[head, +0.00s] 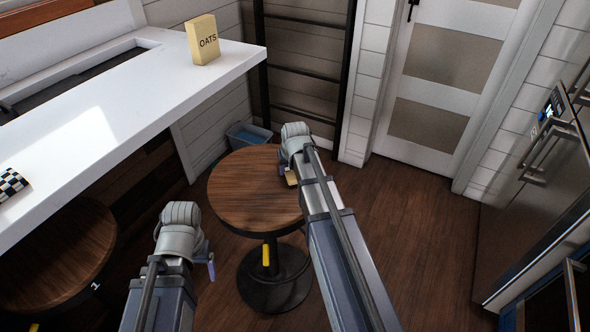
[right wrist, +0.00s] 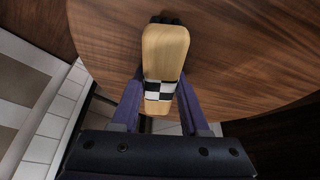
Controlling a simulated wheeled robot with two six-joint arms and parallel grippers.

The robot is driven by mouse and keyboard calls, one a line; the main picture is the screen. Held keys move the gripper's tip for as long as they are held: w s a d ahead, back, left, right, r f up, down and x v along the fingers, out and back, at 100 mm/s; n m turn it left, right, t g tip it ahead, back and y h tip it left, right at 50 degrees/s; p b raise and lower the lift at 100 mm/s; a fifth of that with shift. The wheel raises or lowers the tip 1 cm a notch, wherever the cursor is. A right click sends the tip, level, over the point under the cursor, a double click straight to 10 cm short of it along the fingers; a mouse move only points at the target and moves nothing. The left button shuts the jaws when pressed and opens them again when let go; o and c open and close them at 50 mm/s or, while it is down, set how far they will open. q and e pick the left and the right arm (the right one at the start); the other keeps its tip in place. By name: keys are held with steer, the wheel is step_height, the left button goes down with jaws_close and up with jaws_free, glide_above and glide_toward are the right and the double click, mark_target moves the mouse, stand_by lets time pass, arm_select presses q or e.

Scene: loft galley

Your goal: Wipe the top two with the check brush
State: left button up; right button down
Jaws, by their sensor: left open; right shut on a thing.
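The check brush (right wrist: 165,50) has a pale wooden body with a black-and-white checked band. My right gripper (right wrist: 160,108) is shut on it, with one finger on each side. In the head view the right gripper (head: 287,180) is at the right rim of a round wooden stool top (head: 245,190), and a bit of the brush shows there. In the right wrist view the brush's dark far end is over the wood; I cannot tell if it touches. A yellow mark is on this stool's post. My left gripper (head: 210,266) is open and empty, low in front of the stool.
Another round stool (head: 55,255), marked 1, stands partly under the white counter (head: 130,95). The counter bears an oats box (head: 202,40) and a checked item (head: 12,184). A blue bin (head: 248,135) is behind the middle stool. Floor is clear towards the door and steel fridge (head: 535,200).

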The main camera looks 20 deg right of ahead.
mark_target(262, 172)
steer(key=shift+w+a, duration=0.35)
steer(key=shift+a, duration=0.25)
steer(key=shift+a, duration=0.1)
steer(key=shift+w+a+f, duration=0.1)
steer(key=shift+w+a, duration=0.3)
steer(key=shift+a, duration=0.45)
steer(key=shift+w+a, duration=0.4)
steer(key=shift+a, duration=0.4)
steer(key=shift+w+a, duration=0.45)
steer(key=shift+a, duration=0.4)
steer(key=shift+w+a, duration=0.45)
steer(key=shift+a, duration=0.4)
step_height(262, 172, up, 6)
steer(key=p, duration=0.6)
steer(key=shift+d, duration=0.1)
